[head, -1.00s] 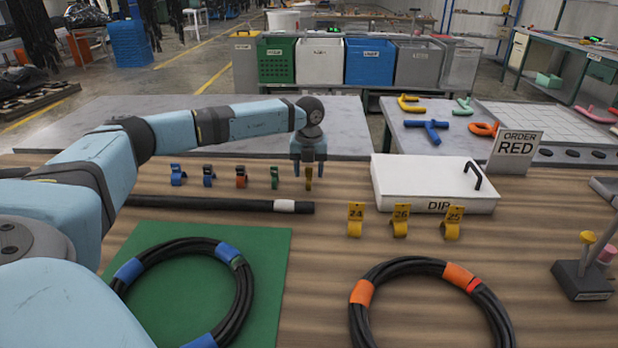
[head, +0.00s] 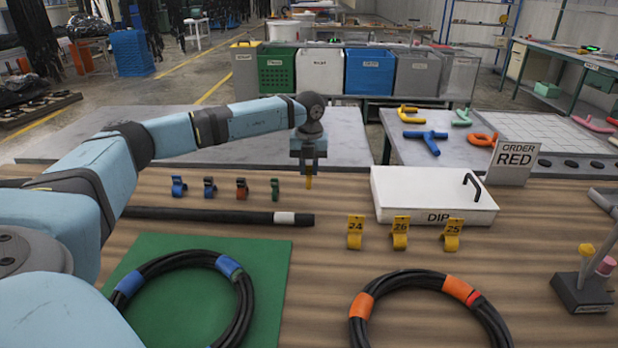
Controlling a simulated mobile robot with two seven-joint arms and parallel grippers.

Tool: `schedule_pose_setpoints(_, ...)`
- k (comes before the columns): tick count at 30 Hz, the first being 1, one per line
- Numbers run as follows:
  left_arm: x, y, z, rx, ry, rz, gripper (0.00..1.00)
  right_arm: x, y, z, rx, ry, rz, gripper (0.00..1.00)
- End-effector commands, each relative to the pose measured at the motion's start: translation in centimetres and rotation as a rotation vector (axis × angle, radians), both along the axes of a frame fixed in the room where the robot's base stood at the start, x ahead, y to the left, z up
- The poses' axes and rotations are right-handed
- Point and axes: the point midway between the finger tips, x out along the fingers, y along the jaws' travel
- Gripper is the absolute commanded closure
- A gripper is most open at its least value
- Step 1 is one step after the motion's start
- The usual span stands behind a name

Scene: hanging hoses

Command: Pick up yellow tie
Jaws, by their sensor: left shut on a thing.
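My left gripper (head: 309,170) points down above the wooden table, near the right end of the row of small ties. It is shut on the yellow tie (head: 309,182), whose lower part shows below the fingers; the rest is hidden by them. The tie appears lifted a little off the table. To its left stand a green tie (head: 275,189), an orange-brown tie (head: 242,188), a dark blue tie (head: 210,187) and a blue tie (head: 178,187). My right gripper is not in view.
A white DIP box (head: 425,195) stands right of the gripper. Yellow numbered tags (head: 355,232) stand in front of it. A black rod (head: 215,215) lies before the ties. Coiled hoses lie at the front, one on a green mat (head: 265,255). An ORDER RED sign (head: 514,161) stands at right.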

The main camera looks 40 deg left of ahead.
Motion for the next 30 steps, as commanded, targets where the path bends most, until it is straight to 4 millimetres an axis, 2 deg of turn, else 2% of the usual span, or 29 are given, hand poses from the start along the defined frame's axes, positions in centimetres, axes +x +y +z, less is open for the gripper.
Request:
schedule_pose_setpoints(1, 0.1, 0.0, 1.9, -0.001, -0.005, 0.0, 1.0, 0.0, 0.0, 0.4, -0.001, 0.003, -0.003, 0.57)
schedule_pose_setpoints(6, 0.1, 0.0, 7.0, 0.0, -0.004, -0.001, 1.0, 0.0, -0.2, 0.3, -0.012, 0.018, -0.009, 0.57)
schedule_pose_setpoints(12, 0.0, 0.0, 11.9, -0.001, -0.003, 0.0, 1.0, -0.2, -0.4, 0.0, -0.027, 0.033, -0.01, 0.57)
schedule_pose_setpoints(15, 0.0, 0.0, 13.6, 0.0, -0.003, 0.0, 1.0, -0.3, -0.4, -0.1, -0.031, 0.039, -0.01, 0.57)
schedule_pose_setpoints(21, 0.0, 0.0, 15.4, 0.0, -0.001, 0.0, 1.0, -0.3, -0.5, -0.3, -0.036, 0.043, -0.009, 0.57)
schedule_pose_setpoints(30, 0.0, 0.0, 15.6, 0.0, 0.0, 0.0, 1.0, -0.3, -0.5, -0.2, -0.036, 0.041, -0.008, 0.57)
